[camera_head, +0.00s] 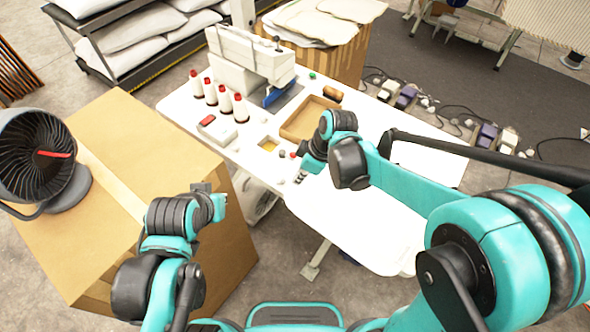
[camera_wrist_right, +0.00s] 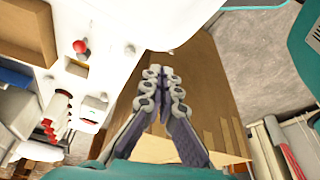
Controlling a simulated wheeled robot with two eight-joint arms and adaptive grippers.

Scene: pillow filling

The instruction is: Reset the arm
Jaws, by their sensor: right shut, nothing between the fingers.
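My right arm comes in from the right and reaches over the white sewing table (camera_head: 370,228). My right gripper (camera_head: 301,170) is above the table's near left edge, partly hidden behind its wrist. In the right wrist view its two fingers (camera_wrist_right: 162,78) are together at the tips with nothing between them. My left arm is bent at the lower left, over the right side of a large cardboard box. The end of my left gripper (camera_head: 205,188) shows only as a small grey piece past the wrist, so its fingers cannot be made out.
A white sewing machine (camera_head: 250,60) and several red-topped thread spools (camera_head: 225,99) stand at the table's back left. A shallow cardboard tray (camera_head: 302,120) lies just beyond my right gripper. A black fan (camera_head: 40,155) stands on the cardboard box (camera_head: 120,130). The table's near right is bare.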

